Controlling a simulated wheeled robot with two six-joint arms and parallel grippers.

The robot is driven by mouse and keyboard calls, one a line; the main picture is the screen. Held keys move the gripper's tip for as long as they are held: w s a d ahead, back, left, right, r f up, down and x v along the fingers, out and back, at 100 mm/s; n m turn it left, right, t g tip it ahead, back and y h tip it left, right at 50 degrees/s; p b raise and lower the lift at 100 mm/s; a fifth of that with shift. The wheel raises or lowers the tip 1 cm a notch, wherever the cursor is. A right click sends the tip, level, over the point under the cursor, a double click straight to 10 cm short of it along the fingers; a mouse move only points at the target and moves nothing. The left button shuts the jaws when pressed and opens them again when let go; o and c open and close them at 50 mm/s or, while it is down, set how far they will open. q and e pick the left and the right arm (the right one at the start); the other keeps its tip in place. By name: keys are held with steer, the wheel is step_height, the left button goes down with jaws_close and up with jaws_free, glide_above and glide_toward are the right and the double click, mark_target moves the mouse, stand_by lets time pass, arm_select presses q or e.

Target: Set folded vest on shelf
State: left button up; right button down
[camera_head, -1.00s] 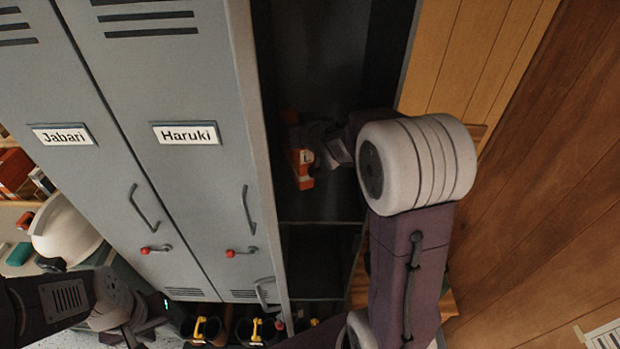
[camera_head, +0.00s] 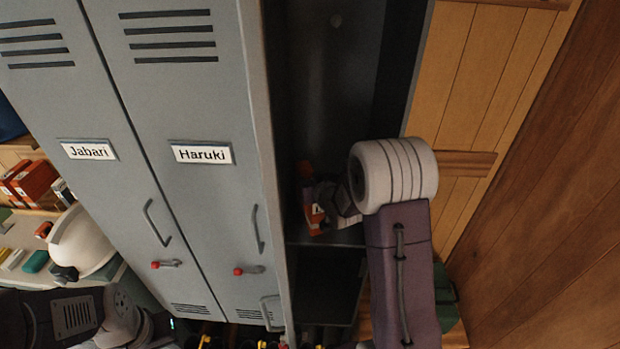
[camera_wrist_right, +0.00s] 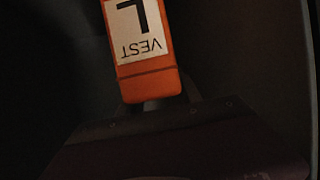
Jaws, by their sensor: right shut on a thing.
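The folded vest (camera_head: 314,216) is an orange bundle with a white label, inside the open locker just above its shelf (camera_head: 335,237). In the right wrist view the vest (camera_wrist_right: 149,84) shows its label reading "VEST" and "L". My right gripper (camera_head: 328,203) is inside the locker, shut on the vest; its fingers are partly hidden by its own wrist and the dark interior. I cannot tell whether the vest touches the shelf. My left arm is at the lower left; its gripper's fingers are not visible.
Two shut grey locker doors, Jabari (camera_head: 88,150) and Haruki (camera_head: 202,153), stand left of the open locker. A wooden wall (camera_head: 540,190) is close on the right. A white helmet (camera_head: 80,243) lies on a bench at left. Below the shelf is a dark compartment (camera_head: 327,285).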

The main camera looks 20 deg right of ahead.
steer(key=c, duration=0.8)
jaws_free()
steer(key=shift+w+f, duration=0.1)
steer(key=shift+w, duration=0.05)
steer(key=shift+c, duration=0.2)
steer(key=shift+a, duration=0.1)
steer(key=shift+s, duration=0.2)
steer(key=shift+r, duration=0.3)
steer(key=shift+s, duration=0.4)
steer(key=b+v, duration=0.5)
steer(key=v, duration=0.6)
steer(key=shift+r, duration=0.1)
